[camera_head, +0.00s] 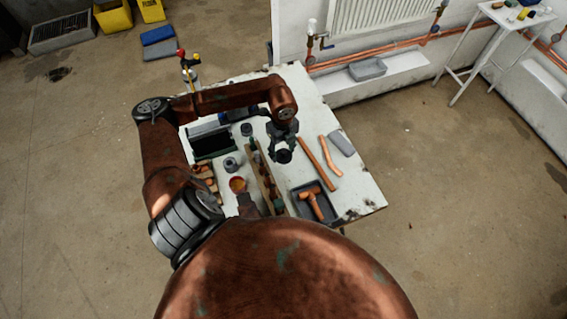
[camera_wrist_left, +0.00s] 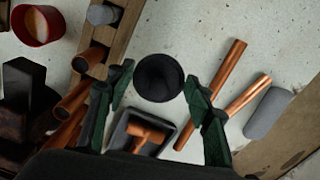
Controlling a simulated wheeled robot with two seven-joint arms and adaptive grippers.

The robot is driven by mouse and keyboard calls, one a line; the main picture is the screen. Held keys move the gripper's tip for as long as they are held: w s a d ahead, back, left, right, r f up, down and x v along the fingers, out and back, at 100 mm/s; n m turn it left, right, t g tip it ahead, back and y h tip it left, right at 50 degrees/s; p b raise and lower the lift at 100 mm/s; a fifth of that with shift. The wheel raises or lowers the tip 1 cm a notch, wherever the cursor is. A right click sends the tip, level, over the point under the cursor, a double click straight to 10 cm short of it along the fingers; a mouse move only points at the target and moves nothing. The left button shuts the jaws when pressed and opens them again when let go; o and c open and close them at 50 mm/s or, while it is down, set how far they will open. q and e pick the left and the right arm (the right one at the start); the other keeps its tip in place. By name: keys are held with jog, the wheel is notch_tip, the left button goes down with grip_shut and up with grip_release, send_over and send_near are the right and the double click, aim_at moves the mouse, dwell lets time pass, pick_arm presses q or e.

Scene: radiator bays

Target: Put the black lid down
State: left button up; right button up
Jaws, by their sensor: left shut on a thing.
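The black lid (camera_head: 284,157) is round and dark, below my left gripper (camera_head: 284,146) over the white worktable (camera_head: 358,187). In the left wrist view the lid (camera_wrist_left: 160,77) sits between the two green-sided fingers of my left gripper (camera_wrist_left: 160,92), which are shut on it. Bare white tabletop shows around the far side of the lid. I cannot tell whether the lid touches the table. My right gripper is not in view.
A wooden rack (camera_head: 264,180) stands left of the lid, with a red cup (camera_head: 238,184) beyond it. A dark tray (camera_head: 314,203) with a copper fitting (camera_head: 313,200) lies in front. Copper pipes (camera_head: 318,163) and a grey block (camera_head: 341,143) lie to the right.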

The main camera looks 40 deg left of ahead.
aim_at(283, 151)
pick_arm(q)
notch_tip(283, 151, down, 8)
jog(key=shift+r, duration=0.2)
jog(key=shift+f, duration=0.15)
jog(key=o, duration=0.6)
jog(key=shift+c, duration=0.2)
notch_tip(283, 151, up, 12)
jog(key=shift+r, duration=0.2)
dwell(0.6)
